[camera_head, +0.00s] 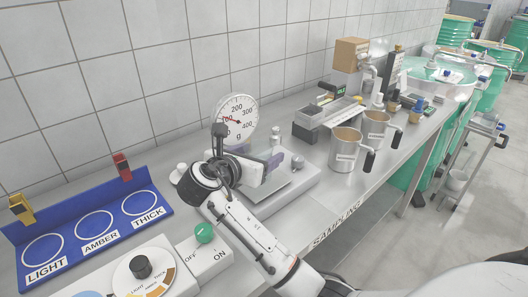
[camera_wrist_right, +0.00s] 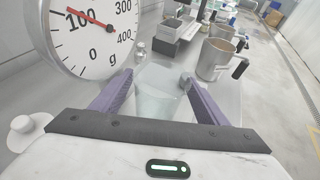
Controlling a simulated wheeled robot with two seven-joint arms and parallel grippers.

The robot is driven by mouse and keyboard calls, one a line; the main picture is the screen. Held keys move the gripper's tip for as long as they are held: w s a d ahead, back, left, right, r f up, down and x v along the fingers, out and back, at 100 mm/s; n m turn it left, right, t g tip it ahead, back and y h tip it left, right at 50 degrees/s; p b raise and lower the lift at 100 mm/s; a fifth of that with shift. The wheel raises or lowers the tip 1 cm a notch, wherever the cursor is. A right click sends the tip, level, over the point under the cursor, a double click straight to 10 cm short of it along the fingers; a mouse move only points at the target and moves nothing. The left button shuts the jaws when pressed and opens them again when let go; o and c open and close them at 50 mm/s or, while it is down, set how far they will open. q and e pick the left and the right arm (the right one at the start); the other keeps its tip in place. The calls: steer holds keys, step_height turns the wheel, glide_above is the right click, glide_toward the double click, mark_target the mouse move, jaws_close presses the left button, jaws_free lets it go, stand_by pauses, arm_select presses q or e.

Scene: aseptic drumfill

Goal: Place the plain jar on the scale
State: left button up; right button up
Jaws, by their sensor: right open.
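The scale has a round dial (camera_head: 237,117) and a flat pale pan (camera_head: 291,189) on the steel bench. In the right wrist view its dial (camera_wrist_right: 92,32) has the red needle near 100. My right gripper (camera_head: 268,165) is over the pan, with its purple fingers apart. In the right wrist view, a clear, plain glass jar (camera_wrist_right: 158,92) stands between the open fingers of the gripper (camera_wrist_right: 155,98), apparently on the pan. Its base is hidden by the gripper body, and contact with the fingers is unclear. My left gripper is not in view.
Two steel mugs (camera_head: 345,149) (camera_head: 375,129) stand right of the scale. A small clear bottle (camera_head: 276,136) is behind it. A blue LIGHT/AMBER/THICK rack (camera_head: 72,240) and a switch box (camera_head: 207,257) lie left. Green drums (camera_head: 490,60) stand far right.

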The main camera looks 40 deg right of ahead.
steer(key=v, duration=0.8)
steer(key=shift+s+a, duration=0.2)
steer(key=shift+a, duration=0.1)
stand_by(0.6)
